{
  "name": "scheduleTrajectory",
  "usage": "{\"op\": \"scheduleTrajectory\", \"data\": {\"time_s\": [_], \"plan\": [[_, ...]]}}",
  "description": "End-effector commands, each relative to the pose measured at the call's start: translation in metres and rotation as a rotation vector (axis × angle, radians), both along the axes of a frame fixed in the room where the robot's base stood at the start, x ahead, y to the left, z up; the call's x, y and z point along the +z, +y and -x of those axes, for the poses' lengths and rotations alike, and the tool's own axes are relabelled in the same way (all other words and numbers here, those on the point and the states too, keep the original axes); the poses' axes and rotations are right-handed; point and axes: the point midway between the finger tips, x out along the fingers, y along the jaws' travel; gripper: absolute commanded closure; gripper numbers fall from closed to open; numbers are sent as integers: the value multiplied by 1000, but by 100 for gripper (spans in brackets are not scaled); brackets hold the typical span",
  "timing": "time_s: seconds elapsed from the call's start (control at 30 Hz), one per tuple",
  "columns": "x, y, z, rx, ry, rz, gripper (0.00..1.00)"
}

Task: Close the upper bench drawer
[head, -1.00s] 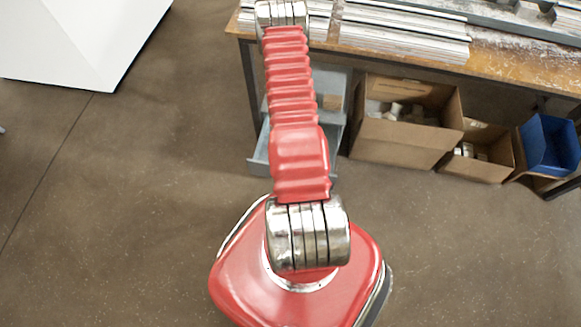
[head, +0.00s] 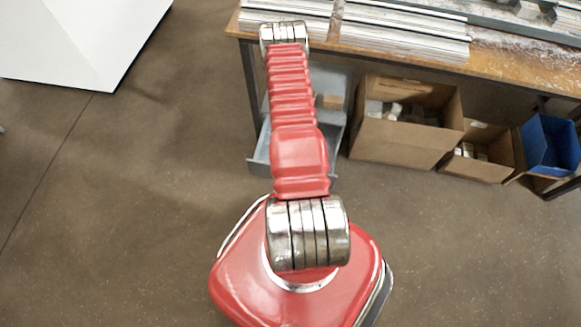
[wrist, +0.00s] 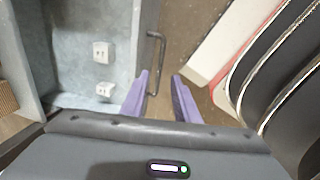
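A grey metal drawer (head: 259,168) stands pulled out under the bench in the head view, partly hidden behind my red arm. I cannot tell from its visible part whether another drawer lies under it. In the wrist view the open drawer (wrist: 72,30) fills the left side, with two small white blocks (wrist: 101,51) inside. Its dark bar handle (wrist: 162,50) is on the outer front face. My gripper (wrist: 160,74) has two purple fingers set apart with floor showing between them. The fingertips are close to the handle; contact cannot be made out. The head view hides my gripper.
The wooden bench (head: 510,62) carries metal profiles (head: 405,40). Cardboard boxes (head: 400,145) and a blue bin (head: 549,146) stand under it, right of the drawer. A white block-shaped object (head: 75,40) is at the upper left. The floor left of the drawer is clear.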

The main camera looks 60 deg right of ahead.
Motion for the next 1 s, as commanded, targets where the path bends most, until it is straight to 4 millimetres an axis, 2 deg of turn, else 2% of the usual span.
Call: {"op": "scheduleTrajectory", "data": {"time_s": [0.6,0.8,1.0], "plan": [[-66,-12,-5,-1,0,0,72],[-75,-13,-5,-1,1,0,72],[-75,-13,-5,-1,0,0,72]]}}
